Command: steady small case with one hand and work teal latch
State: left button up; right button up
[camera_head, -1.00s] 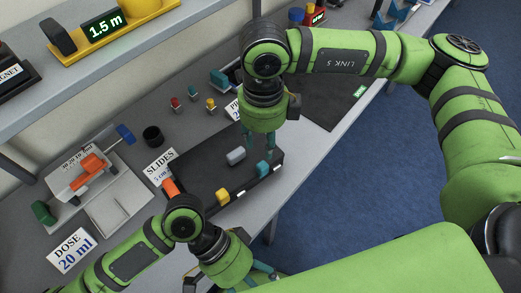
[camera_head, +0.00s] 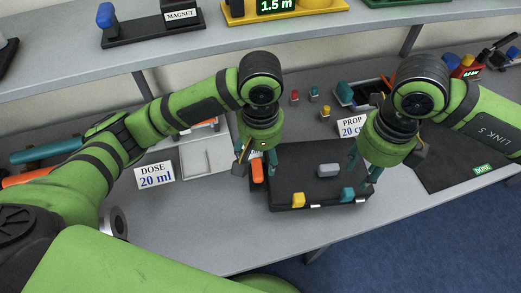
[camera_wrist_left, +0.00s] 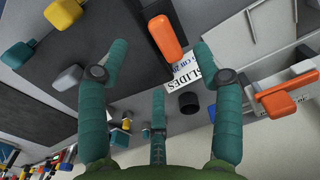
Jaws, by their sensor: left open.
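The small dark case (camera_head: 290,165) lies flat on the table. A teal latch (camera_head: 347,194) and a yellow latch (camera_head: 298,199) sit along its front edge; a grey block (camera_head: 328,170) is on top. An orange piece (camera_head: 257,172) is at its left side. My left gripper (camera_head: 248,160) is open at that left side; in the left wrist view the orange piece (camera_wrist_left: 165,38) shows between its spread fingers, with nothing held. My right gripper (camera_head: 366,186) is at the case's right end, close beside the teal latch; its finger opening is unclear.
A "DOSE 20 ml" card (camera_head: 155,176) and a pale tray (camera_head: 207,158) stand left of the case. A "PROP" card (camera_head: 352,127) and small coloured pegs (camera_head: 313,93) are behind it. A dark mat (camera_head: 450,160) lies right. A shelf (camera_head: 200,50) runs above the back.

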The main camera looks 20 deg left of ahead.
aim_at(260, 171)
pick_arm(q)
jog(key=shift+f, duration=2.8)
